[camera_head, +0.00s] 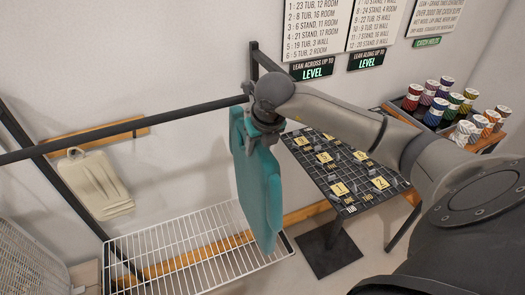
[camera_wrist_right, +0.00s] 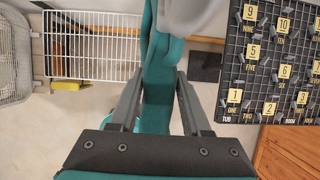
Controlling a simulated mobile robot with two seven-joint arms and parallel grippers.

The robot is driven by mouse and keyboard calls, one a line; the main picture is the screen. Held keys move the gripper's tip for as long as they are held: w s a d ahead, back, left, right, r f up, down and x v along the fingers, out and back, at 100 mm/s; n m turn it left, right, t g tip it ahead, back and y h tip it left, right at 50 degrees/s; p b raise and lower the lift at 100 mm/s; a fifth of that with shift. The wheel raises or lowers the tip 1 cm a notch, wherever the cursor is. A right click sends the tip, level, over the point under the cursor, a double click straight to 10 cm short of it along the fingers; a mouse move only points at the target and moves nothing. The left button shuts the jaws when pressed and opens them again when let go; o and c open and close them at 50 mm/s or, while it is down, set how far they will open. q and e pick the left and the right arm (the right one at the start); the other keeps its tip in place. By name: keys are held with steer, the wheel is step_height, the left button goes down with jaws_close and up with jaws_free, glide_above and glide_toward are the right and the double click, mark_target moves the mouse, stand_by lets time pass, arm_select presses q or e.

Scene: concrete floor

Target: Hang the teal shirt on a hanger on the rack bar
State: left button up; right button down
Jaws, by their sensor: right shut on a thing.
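The teal shirt (camera_head: 260,185) hangs down flat from my right gripper (camera_head: 266,128), which is shut on its top part. In the right wrist view the shirt (camera_wrist_right: 157,75) runs between the two fingers (camera_wrist_right: 158,108). I cannot make out a hanger or hook; the gripper and wrist cover the shirt's top. The dark rack bar (camera_head: 95,142) runs from the left edge to beside the shirt's upper left edge. I cannot tell whether shirt and bar touch. My left gripper is out of view.
A white wire shelf (camera_head: 190,248) lies below the shirt. A pegboard table (camera_head: 345,170) with numbered tags stands to the right, with a tray of colored spools (camera_head: 437,103) behind. A wire basket (camera_head: 30,270) is lower left.

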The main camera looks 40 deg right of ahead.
steer(key=shift+w+b+x, duration=0.2)
steer(key=shift+b+x, duration=0.9)
steer(key=shift+x, duration=0.25)
steer(key=shift+r, duration=0.1)
